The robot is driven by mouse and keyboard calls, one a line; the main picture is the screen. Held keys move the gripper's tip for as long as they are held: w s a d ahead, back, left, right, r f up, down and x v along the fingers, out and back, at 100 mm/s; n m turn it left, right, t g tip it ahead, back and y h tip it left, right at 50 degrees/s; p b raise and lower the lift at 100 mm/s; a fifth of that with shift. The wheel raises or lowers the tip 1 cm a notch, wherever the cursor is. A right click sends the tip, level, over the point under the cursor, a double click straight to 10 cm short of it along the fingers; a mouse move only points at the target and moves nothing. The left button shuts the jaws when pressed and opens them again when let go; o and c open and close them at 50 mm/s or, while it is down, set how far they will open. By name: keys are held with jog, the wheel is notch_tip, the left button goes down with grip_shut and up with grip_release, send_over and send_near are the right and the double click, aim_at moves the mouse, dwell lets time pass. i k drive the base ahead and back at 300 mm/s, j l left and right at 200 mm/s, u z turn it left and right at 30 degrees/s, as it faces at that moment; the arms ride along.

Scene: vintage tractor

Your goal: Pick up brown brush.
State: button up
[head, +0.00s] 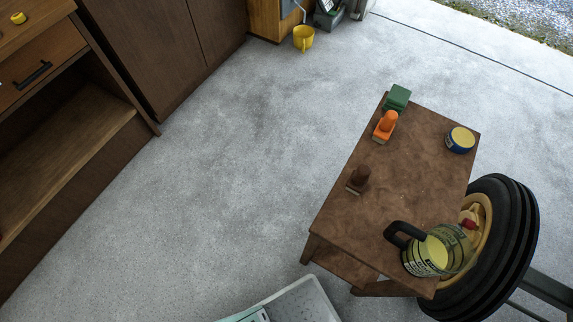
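The brown brush (359,180) stands on the small brown wooden table (405,180), near the table's left edge. It is small and dark, with a paler strip at its lower end, and its colour is close to that of the tabletop. An orange brush-like object (385,125) of similar shape stands farther back on the same table. My gripper is not in view.
The table also bears a green block-like object (397,97), a blue and yellow tin (460,139) and a jug with a black handle (427,252). A tractor wheel (515,225) adjoins the right side. A pale crate (300,302) is in front. Floor to the left is clear.

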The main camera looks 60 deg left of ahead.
aim_at(356, 184)
jog(key=l+u, duration=0.15)
jog(key=u, duration=1.3)
jog(key=i+j+z, duration=0.1)
jog(key=j+z, duration=0.35)
jog(key=j, duration=0.25)
